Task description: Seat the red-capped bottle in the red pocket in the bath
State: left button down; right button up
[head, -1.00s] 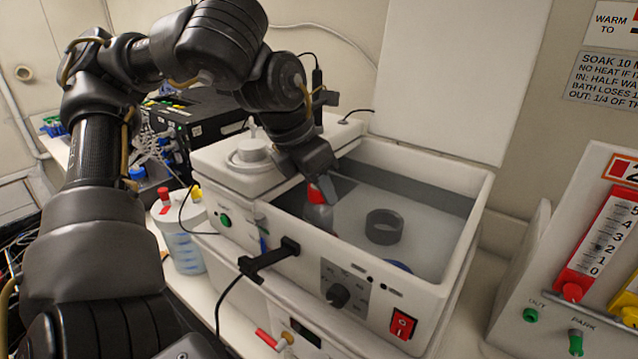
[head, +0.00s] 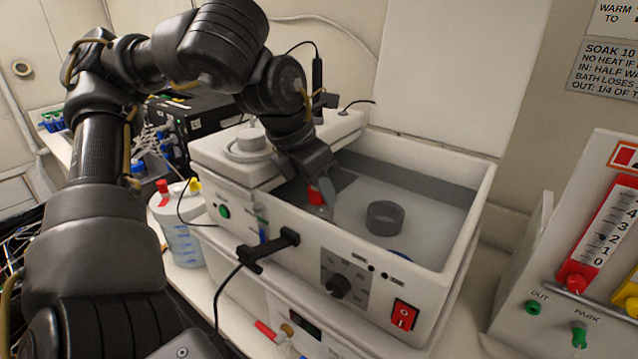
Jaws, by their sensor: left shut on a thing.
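The red-capped bottle (head: 319,211) is inside the white water bath (head: 480,215), near its left end. It looks roughly upright. My left gripper (head: 318,186) is shut on it at the red cap, from above. The front wall of the bath hides the bottle's lower part, so I cannot tell whether it touches the floor or a pocket. No red pocket shows. A dark grey ring (head: 384,218) sits in the bath right of the bottle, and part of a blue thing (head: 399,254) shows at the front wall. My right gripper is out of view.
A white lidded unit (head: 245,150) adjoins the bath's left side. A jug (head: 180,225) with red and yellow caps stands further left. A panel with a red-marked scale (head: 600,235) is at right.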

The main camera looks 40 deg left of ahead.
pick_arm(q)
jog(key=shift+f+b, duration=0.6)
jog(key=shift+f, duration=0.5)
jog(key=c, duration=0.9)
grip_release()
jog(key=shift+r, duration=0.15)
jog(key=p+v, duration=0.1)
jog(key=v, duration=0.9)
jog(key=shift+s+r, duration=0.25)
jog(key=shift+s, duration=0.05)
